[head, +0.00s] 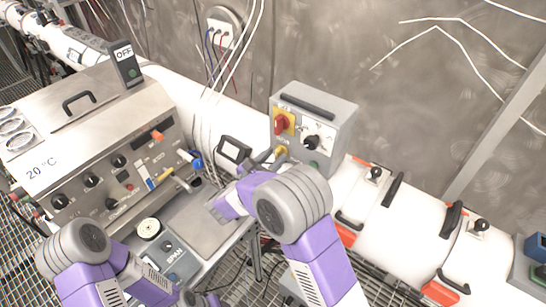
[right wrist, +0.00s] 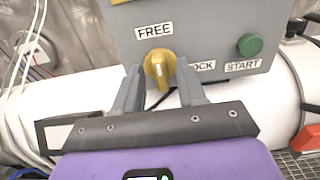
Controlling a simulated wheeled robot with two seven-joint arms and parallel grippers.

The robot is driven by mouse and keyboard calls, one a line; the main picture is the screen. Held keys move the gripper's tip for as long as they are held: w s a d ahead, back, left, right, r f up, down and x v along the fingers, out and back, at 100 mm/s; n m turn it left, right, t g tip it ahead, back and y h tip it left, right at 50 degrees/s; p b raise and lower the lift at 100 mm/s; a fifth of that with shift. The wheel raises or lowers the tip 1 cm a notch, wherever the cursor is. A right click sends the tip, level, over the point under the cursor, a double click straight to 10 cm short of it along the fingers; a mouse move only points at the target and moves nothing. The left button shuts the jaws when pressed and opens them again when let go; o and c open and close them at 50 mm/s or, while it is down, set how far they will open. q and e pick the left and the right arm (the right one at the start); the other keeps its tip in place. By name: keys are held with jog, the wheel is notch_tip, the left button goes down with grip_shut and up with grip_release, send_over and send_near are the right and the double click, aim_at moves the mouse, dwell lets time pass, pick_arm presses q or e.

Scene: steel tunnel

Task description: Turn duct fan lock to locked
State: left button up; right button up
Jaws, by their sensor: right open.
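The yellow lock knob (right wrist: 159,66) is on the lower front of a grey control box (head: 338,122), between a FREE label (right wrist: 154,31) at its upper left and a LOCK label (right wrist: 203,66) at its right. Its grip stands nearly upright, on the FREE side. It also shows in the head view (head: 281,152). My right gripper (right wrist: 158,80) is open, with one finger on each side of the knob; I cannot tell whether they touch it. The right finger partly covers the LOCK label. My left arm is at the lower left of the head view; its fingers are not clear.
The box also carries a red switch (head: 281,123), a black knob (head: 311,142) and a green START button (right wrist: 250,44). A white duct (head: 400,222) runs behind and below. A steel control panel (head: 100,140) stands left. Loose cables hang left of the box.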

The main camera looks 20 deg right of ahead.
jog(key=shift+w+d, duration=0.1)
grip_shut()
dwell(0.3)
jog(key=shift+f+m+b, duration=0.2)
jog(key=shift+m+b, duration=0.7)
jog(key=shift+b, duration=0.35)
jog(key=shift+s+d+f+m+b, duration=0.1)
jog(key=shift+m+b, duration=3.95)
jog(key=shift+b, duration=1.05)
jog(key=shift+s+f+m+b, duration=0.1)
jog(key=shift+m+b, duration=3.95)
jog(key=shift+b, duration=1.05)
jog(key=shift+r, duration=0.1)
